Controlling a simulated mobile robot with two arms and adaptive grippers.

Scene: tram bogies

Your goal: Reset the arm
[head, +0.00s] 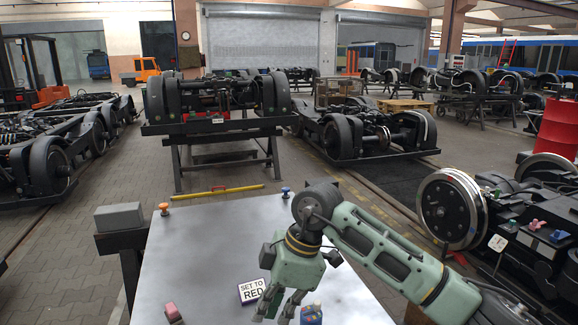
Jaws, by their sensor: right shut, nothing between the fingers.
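My right gripper (278,306) hangs from the green right arm (375,245), which reaches in from the right and bends down at the wrist. The gripper points down over the front part of the pale grey table (210,250). Its fingers are shut with nothing held; their tips are near the lower edge of the view. A white sign reading "SET TO RED" (252,291) lies just left of the gripper. A small blue block with coloured parts on top (311,315) is just right of the fingers. My left gripper is not in view.
A pink switch-like piece (173,313) is at the table's front left. An orange knob (164,208) and a blue knob (286,191) are at its back corners. A grey box (119,216) stands left. Bogies (215,95) stand beyond; a wheelset (452,208) is close at right.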

